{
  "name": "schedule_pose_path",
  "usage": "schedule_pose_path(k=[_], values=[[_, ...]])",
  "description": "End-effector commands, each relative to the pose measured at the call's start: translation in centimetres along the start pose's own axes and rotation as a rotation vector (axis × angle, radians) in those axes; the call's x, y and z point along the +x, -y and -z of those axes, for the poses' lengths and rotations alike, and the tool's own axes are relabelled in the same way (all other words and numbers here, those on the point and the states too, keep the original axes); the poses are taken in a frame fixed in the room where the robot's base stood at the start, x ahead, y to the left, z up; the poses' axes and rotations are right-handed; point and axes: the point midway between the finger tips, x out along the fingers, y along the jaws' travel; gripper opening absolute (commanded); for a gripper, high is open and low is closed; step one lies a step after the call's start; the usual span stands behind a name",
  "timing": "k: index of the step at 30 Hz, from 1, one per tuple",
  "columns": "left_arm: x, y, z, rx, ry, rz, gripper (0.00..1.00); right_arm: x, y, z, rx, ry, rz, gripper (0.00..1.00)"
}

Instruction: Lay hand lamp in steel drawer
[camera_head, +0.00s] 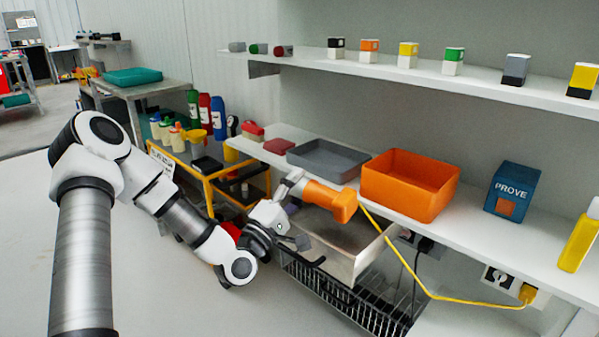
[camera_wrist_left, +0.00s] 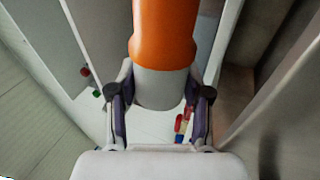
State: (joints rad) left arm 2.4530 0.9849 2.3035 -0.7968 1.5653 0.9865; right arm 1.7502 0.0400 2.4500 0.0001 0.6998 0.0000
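The hand lamp (camera_head: 330,198) has an orange head and a pale grey grip, with a yellow cord running from it. My left gripper (camera_head: 288,200) is shut on the grey grip. In the left wrist view the two fingers of the gripper (camera_wrist_left: 161,92) flank the grip, and the lamp's orange part (camera_wrist_left: 165,35) extends beyond them. The steel drawer (camera_head: 352,267) is pulled out below the white worktop. The lamp is held above the drawer's far side, near the worktop edge, and hides part of its inside. My right gripper is not in view.
The yellow cord (camera_head: 430,292) loops down to a wall socket (camera_head: 528,293). An orange bin (camera_head: 410,184) and a grey tray (camera_head: 328,160) stand on the worktop (camera_head: 470,225) behind the lamp. A wire rack (camera_head: 350,305) hangs below the drawer. A yellow cart (camera_head: 228,180) stands at left.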

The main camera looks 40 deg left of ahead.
Motion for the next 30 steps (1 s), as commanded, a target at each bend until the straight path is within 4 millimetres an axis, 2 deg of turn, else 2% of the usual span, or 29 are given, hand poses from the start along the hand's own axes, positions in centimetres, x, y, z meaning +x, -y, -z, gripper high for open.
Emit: schedule_pose_path(k=[1,2,8,15,19,24,30], values=[[-2.1,6.3,-2.1,-0.018,0.096,0.242,0.77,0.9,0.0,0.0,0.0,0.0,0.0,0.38],[-2.0,6.0,-2.1,-0.018,0.095,0.237,0.77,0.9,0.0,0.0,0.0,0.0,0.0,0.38],[-0.7,1.4,-2.1,-0.014,0.073,0.165,0.77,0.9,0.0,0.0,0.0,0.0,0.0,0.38],[1.5,-5.9,-2.0,0.003,0.038,0.054,0.77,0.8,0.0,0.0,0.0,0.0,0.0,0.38],[2.4,-9.2,-1.9,0.011,0.022,0.005,0.77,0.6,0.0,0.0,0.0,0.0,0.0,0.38],[3.1,-11.4,-1.8,0.015,0.009,-0.028,0.77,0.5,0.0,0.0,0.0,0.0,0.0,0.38],[3.2,-11.8,-1.8,0.017,0.007,-0.034,0.77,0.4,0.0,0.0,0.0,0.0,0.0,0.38]])
